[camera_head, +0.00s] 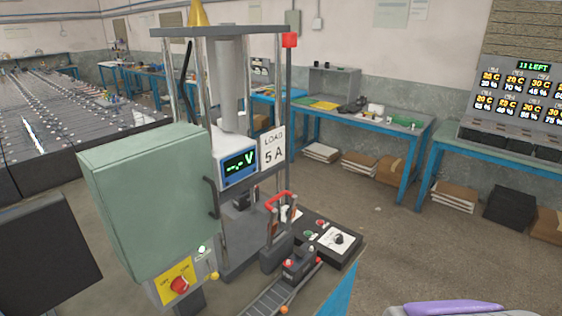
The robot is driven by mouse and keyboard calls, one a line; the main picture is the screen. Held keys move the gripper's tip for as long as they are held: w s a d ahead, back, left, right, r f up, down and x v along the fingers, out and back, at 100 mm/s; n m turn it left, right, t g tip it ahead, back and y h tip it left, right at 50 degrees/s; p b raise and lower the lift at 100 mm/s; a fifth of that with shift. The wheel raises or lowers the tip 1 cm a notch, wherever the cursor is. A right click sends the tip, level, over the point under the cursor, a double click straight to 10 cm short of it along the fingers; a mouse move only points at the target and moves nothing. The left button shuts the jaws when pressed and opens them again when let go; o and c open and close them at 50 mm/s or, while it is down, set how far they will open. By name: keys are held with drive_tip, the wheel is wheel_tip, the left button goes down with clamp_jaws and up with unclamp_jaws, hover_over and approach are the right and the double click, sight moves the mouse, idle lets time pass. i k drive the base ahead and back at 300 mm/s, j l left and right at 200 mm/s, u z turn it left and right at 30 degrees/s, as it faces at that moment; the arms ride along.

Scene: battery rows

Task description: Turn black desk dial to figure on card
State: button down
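The black dial (339,239) is a small knob on a white plate on the dark desk panel (346,256), right of centre. Its pointer and scale marks are too small to read. The white card (273,152) on the test stand reads "LOAD 5 A". The display (239,164) to its left shows green dashes and a "V". My gripper is not in view, and nothing is seen touching the dial.
A green cabinet (150,200) stands at the left front, above a yellow plate with a red switch (180,285). A red-handled clamp (281,199) and a small roller track (268,300) are beside the panel. Open floor (400,245) lies to the right.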

sight(338, 240)
drive_tip(key=i+l, duration=0.15)
drive_tip(key=i, duration=0.25)
drive_tip(key=i+l+z, duration=0.1)
drive_tip(key=i, duration=0.35)
